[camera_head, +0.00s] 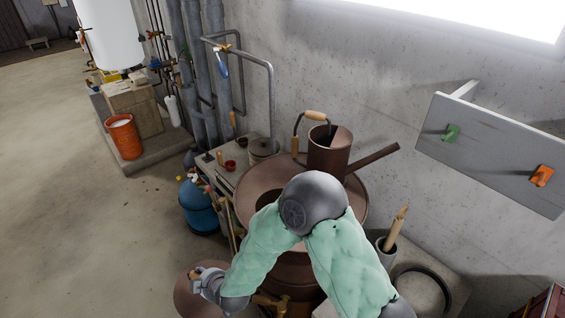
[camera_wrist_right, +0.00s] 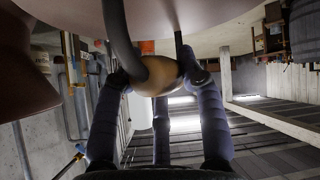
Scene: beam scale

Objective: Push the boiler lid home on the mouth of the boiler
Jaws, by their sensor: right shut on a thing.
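The copper boiler (camera_head: 246,186) stands in the middle of the head view with a wide round top. Its dark open mouth (camera_head: 268,202) shows beside my arm's elbow, which hides part of it. A round copper piece (camera_head: 186,301), apparently the boiler lid, shows at the bottom left, apart from the mouth. My right gripper (camera_head: 197,280) is over this piece. In the right wrist view the gripper (camera_wrist_right: 158,80) is shut around a wooden grip (camera_wrist_right: 160,77) on a dark curved handle, under a broad pale-copper surface (camera_wrist_right: 225,22). My left gripper is out of view.
A copper can (camera_head: 328,152) with a long spout stands at the boiler's back. A blue vessel (camera_head: 199,205) and a small bench (camera_head: 222,160) with pots are to the left. A grey pot with a wooden-handled tool (camera_head: 396,232) is right. Floor is clear at left.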

